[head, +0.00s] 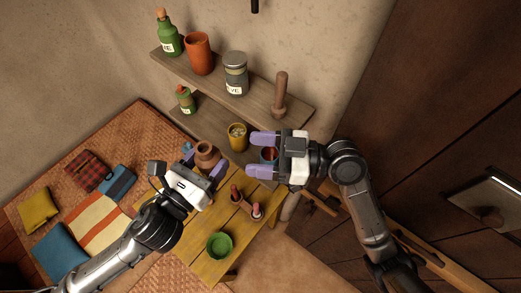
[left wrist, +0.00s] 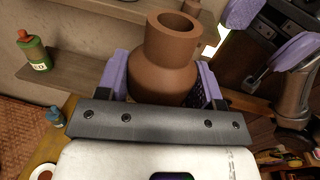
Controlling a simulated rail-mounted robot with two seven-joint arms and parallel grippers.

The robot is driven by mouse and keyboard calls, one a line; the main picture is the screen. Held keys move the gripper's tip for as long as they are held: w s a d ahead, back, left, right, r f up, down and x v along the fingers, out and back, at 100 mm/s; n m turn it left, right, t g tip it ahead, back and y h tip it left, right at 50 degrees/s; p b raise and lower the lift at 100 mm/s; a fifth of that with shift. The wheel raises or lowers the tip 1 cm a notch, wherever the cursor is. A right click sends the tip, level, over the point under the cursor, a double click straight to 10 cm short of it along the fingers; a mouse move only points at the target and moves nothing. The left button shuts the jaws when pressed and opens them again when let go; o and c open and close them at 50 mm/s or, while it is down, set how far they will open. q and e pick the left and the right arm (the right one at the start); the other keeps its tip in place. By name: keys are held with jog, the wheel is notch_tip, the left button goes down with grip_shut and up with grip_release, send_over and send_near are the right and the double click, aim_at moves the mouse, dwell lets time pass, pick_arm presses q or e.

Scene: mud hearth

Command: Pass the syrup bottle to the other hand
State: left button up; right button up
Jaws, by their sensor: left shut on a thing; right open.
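The syrup bottle, a brown clay bottle with a round body and open neck (head: 207,152), is in my left gripper (head: 204,163). In the left wrist view the bottle (left wrist: 165,65) sits between the purple fingers, neck up and away from the palm. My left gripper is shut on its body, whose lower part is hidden. My right gripper (head: 255,155) is open and empty, a short way right of the bottle, its fingers pointing left toward it. It also shows at the upper right of the left wrist view (left wrist: 262,38), apart from the bottle.
An upper shelf (head: 262,101) holds a green bottle (head: 169,40), an orange cup (head: 199,55), a jar (head: 235,75) and a wooden pestle (head: 280,98). A yellow cup (head: 237,138) stands behind the grippers. Below is a yellow table (head: 197,258) with a green bowl (head: 219,245).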

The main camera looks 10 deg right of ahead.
aim_at(211, 150)
jog(key=x, duration=1.2)
jog(key=shift+s+r, duration=0.1)
jog(key=c, duration=0.9)
pick_arm(q)
jog(key=o, duration=1.1)
jog(key=shift+c, duration=0.2)
pick_arm(e)
jog(key=shift+c, duration=0.4)
